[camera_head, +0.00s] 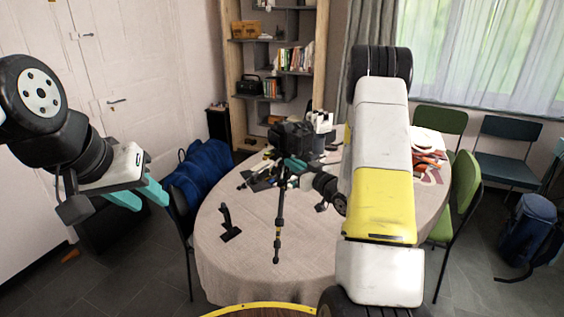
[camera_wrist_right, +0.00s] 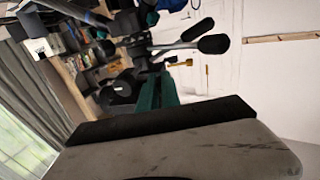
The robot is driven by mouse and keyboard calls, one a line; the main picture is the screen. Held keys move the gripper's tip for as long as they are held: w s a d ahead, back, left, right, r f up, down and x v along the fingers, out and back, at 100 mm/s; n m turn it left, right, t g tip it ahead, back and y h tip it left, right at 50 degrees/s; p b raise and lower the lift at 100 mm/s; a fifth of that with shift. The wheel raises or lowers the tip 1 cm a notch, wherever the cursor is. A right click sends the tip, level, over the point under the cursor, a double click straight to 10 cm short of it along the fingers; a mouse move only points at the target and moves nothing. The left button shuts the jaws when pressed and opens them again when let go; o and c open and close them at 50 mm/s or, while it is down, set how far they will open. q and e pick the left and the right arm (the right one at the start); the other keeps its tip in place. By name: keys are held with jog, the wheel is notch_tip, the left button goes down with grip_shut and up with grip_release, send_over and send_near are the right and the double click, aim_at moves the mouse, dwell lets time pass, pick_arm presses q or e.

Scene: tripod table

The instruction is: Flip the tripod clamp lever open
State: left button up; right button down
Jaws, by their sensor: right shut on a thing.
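The black tripod (camera_head: 278,222) stands on the round table, with a dark camera (camera_head: 290,136) on its head. My right gripper (camera_head: 296,165) reaches the tripod head just below the camera. In the right wrist view its teal fingers (camera_wrist_right: 158,90) are close together at the dark head parts (camera_wrist_right: 120,86). It is shut on a small part there, apparently the clamp lever, which the fingers hide. Black tripod handles (camera_wrist_right: 212,44) stick out beside the fingers. My left gripper (camera_head: 140,195) is open and empty in the air, left of the table.
The round table (camera_head: 225,265) has a beige cloth. A small black stand (camera_head: 228,224) and dark clutter (camera_head: 258,178) lie on it. A chair with a blue jacket (camera_head: 200,172) is at the left; green chairs (camera_head: 466,188) are at the right. A bookshelf (camera_head: 280,60) stands behind.

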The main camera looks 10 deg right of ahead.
jog(key=c, duration=1.6)
grip_release()
jog(key=shift+o, duration=0.2)
